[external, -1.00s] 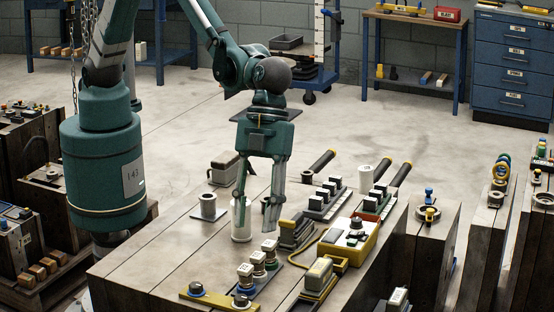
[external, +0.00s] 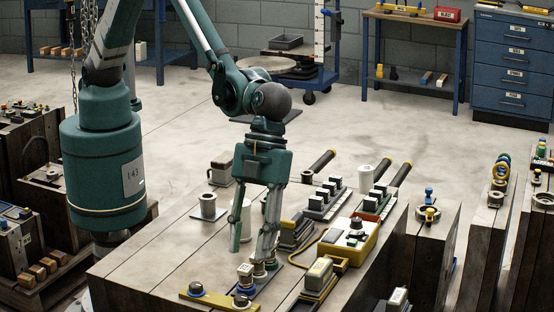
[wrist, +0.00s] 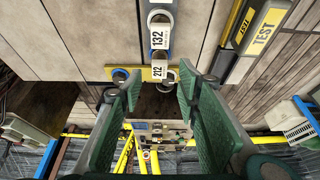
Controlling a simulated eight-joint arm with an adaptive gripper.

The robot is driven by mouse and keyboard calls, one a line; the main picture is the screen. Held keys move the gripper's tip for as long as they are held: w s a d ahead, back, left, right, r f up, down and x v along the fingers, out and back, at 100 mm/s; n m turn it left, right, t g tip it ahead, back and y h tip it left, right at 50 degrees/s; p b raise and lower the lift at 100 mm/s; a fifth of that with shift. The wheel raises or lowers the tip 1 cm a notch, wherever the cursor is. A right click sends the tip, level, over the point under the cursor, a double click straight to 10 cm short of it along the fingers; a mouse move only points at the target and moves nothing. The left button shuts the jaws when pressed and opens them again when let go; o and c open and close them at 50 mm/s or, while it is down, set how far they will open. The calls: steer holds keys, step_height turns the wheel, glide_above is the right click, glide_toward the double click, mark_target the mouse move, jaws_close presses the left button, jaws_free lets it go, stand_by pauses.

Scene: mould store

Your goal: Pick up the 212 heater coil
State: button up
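The 212 heater coil (wrist: 160,70) shows its white 212 label in the wrist view, at the end of a row beside the yellow plate. In the external view it appears to be the front white-topped coil (external: 245,273). My gripper (external: 249,253) is open above this row and points down. In the wrist view my fingertips (wrist: 160,88) are spread to either side of the 212 coil in the picture, with nothing held. I cannot tell the exact height gap. The coil's lower part is hidden in the wrist view.
The 132 coil (wrist: 160,32) stands close behind the 212 coil in the same row. The yellow plate (external: 217,301) with blue-based parts lies in front. A yellow test box (external: 349,244) and a yellow-based block (external: 318,276) stand to the right.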

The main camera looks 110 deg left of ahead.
mark_target(246, 267)
steer(key=shift+d+f, duration=0.1)
steer(key=shift+f, duration=0.25)
steer(key=shift+f, duration=0.1)
steer(key=shift+b+x, duration=0.7)
steer(key=shift+x, duration=1.85)
steer(key=shift+c, duration=0.5)
steer(key=c, duration=0.9)
